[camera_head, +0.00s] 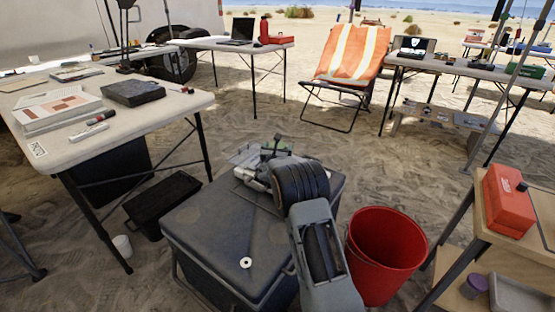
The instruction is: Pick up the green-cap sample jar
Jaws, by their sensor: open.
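I cannot clearly make out a green-cap sample jar in the head view. A small patch of green shows beside my gripper (256,168), but I cannot tell whether it is a cap or part of the gripper. My gripper is open. It is small in the picture, beyond the dark round joint of my arm, and its fingers are partly hidden.
A cluttered table (170,112) is at left, with a black crate (163,203) on the sand near it. A red bucket (386,252) stands right of my arm. A wooden stand (540,215) at right holds a red box (509,201). An orange-striped chair (352,55) is behind.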

